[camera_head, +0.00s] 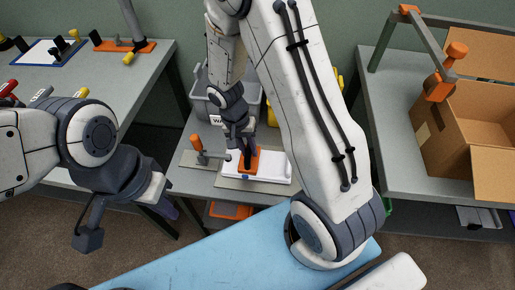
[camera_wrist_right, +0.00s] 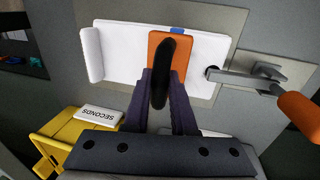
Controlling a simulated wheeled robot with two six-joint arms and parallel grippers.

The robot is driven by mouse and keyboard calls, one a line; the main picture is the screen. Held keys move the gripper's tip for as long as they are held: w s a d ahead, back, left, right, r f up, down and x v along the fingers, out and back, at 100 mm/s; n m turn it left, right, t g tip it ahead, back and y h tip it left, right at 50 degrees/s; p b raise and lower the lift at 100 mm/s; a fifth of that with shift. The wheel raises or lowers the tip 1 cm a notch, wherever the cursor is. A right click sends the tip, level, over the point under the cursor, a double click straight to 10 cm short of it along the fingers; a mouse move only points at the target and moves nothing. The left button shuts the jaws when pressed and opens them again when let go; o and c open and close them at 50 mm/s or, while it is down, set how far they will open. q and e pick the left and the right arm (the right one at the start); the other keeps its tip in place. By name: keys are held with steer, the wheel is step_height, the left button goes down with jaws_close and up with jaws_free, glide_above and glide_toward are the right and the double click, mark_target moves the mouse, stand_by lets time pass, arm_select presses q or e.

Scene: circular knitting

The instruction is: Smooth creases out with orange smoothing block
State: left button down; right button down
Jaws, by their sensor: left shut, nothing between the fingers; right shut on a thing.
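The orange smoothing block (camera_head: 254,155) stands on the white fabric (camera_head: 275,168) on the centre table. My right gripper (camera_head: 247,160) comes down from above and is shut on the block's dark handle. In the right wrist view, the orange block (camera_wrist_right: 158,43) lies across the white fabric (camera_wrist_right: 122,50), right of its middle, with the right gripper's fingers (camera_wrist_right: 162,85) at the handle. A small blue mark shows at the fabric's edge beside the block. Creases are too small to tell. My left gripper (camera_head: 168,208) is shut and empty, off the table's left front corner.
A clamp with an orange handle (camera_head: 196,143) stands left of the fabric. A grey bin (camera_head: 205,100) and a yellow bin (camera_wrist_right: 52,145) are behind it. A cardboard box (camera_head: 455,135) is on the right table; a tablet-like board (camera_head: 45,52) is on the left table.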

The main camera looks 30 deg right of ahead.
steer(key=shift+w+a, duration=0.35)
steer(key=shift+a, duration=0.2)
steer(key=shift+d, duration=0.1)
steer(key=s+d, duration=0.1)
steer(key=d+b, duration=0.1)
steer(key=shift+s+d+f, duration=0.1)
steer(key=shift+s+d, duration=0.7)
steer(key=shift+d, duration=0.05)
stand_by(1.1)
steer(key=shift+w+a, duration=0.7)
steer(key=shift+a, duration=0.3)
steer(key=shift+w+a, duration=0.65)
steer(key=shift+a, duration=0.35)
steer(key=shift+d, duration=0.1)
